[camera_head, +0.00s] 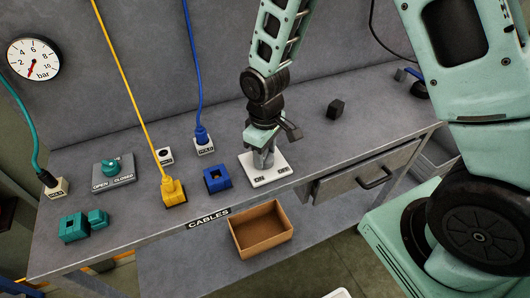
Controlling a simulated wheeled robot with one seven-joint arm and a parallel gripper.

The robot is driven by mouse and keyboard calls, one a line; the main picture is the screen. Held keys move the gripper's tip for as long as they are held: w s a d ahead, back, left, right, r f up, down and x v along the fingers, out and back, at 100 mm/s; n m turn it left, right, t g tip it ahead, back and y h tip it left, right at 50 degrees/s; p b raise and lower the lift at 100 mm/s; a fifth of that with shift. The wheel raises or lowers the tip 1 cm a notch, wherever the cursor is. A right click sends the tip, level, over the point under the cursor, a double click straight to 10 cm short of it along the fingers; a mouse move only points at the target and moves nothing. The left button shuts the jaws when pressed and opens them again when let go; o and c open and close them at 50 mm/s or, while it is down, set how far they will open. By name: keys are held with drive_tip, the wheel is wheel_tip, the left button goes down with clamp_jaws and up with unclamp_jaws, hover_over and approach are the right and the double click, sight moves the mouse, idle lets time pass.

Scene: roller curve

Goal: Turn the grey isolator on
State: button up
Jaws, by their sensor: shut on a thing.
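The isolator (279,175) is a pale plate on the bench with "ON" marked at its left and "OFF" at its right. My gripper (263,157) points down over the plate and is shut on the grey isolator's handle. The handle is mostly hidden by my fingers, so I cannot tell which mark it points to.
Left of the isolator are a blue socket (217,179), a yellow plug (174,191) with its cable, and a blue plug (202,138) in a holder. A teal valve (111,165) on an "OPEN/CLOSED" plate is further left. A dark block (336,109) stands behind right. A cardboard box (261,229) sits below the bench edge.

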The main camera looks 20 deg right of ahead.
sight(265, 154)
drive_tip(key=shift+m, duration=0.4)
drive_tip(key=o, duration=1)
wheel_tip(265, 154, up, 18)
drive_tip(key=b, duration=0.1)
drive_tip(key=shift+f, duration=0.25)
